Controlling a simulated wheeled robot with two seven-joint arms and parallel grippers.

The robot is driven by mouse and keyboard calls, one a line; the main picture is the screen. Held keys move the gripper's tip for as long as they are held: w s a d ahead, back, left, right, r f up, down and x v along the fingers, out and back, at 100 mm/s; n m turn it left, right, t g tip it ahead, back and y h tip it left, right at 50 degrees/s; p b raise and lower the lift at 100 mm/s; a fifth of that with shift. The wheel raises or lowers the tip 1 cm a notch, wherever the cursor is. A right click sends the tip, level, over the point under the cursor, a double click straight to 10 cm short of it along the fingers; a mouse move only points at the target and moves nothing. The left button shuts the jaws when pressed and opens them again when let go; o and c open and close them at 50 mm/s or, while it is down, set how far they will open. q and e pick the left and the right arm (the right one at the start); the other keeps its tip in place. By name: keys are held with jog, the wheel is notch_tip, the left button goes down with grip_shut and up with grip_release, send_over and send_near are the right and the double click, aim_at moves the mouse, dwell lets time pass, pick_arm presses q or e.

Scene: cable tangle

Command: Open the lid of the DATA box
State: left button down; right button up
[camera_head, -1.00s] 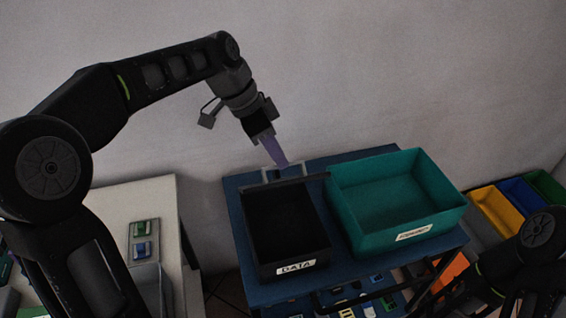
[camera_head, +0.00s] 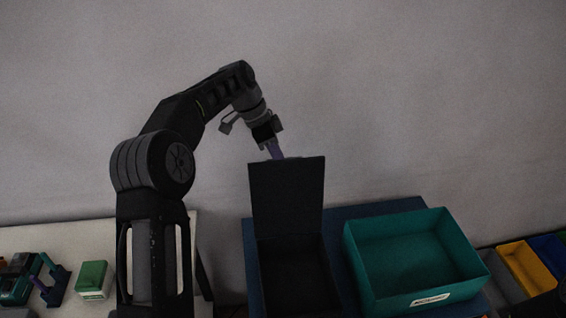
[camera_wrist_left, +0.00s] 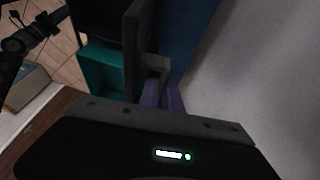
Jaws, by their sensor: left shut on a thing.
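The black DATA box (camera_head: 297,272) stands on the blue table, its dark inside showing and its front label out of frame. Its black lid (camera_head: 287,197) stands about upright at the back edge. My left gripper (camera_head: 275,151) is behind the top of the lid, with its purple fingers partly hidden by it. In the left wrist view the fingers (camera_wrist_left: 163,96) are shut on the grey handle (camera_wrist_left: 154,67) on the outer face of the lid (camera_wrist_left: 136,45). My right gripper is not in view.
A teal open box (camera_head: 412,258) stands close on the right of the DATA box on the blue table (camera_head: 372,207). A pale table (camera_head: 70,236) with small parts is on the left. Coloured bins (camera_head: 527,268) are at far right. A bare wall is behind.

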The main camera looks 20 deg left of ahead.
pick_arm(q)
jog(key=shift+w+a+f, duration=0.25)
jog(key=shift+w, duration=0.15)
jog(key=c, duration=1.3)
grip_release()
jog(key=shift+r, duration=0.1)
